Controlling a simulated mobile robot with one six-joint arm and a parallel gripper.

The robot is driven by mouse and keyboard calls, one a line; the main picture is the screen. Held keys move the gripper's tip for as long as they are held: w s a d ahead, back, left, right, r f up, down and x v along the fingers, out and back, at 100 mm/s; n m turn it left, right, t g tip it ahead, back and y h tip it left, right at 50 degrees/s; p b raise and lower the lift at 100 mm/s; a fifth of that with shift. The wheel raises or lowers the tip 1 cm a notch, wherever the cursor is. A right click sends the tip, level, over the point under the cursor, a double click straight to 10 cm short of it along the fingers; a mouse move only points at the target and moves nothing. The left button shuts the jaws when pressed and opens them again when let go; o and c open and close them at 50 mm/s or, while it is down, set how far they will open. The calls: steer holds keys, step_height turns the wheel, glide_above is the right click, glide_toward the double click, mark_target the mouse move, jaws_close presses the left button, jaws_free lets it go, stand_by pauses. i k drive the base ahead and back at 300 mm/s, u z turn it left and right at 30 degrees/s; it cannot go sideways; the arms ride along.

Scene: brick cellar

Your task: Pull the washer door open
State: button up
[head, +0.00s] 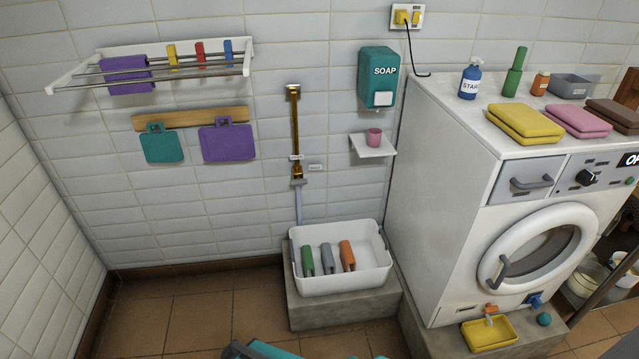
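The white washer (445,210) stands at the right against the tiled wall. Its round door (503,234) has a thick white ring around a dark glass pane (545,250). The door appears shut against the washer's front. A grey bar handle (503,272) sits on the left side of the door ring, and nothing touches it. My gripper is not clearly in view; only a teal and dark part of my arm shows at the bottom edge, left of the washer and well apart from the door.
A yellow tray (489,334) and a teal ball (544,319) sit on the ledge below the door. A white tub (346,278) stands on a grey block (340,310) left of the washer. Folded towels and bottles lie on top. The tiled floor (200,315) at left is clear.

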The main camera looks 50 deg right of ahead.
mark_target(586, 236)
steer(key=u, duration=1.1)
steer(key=k, duration=0.1)
steer(key=z, duration=2.45)
steer(key=k, duration=0.9)
steer(key=u, duration=0.15)
steer(key=i, duration=0.6)
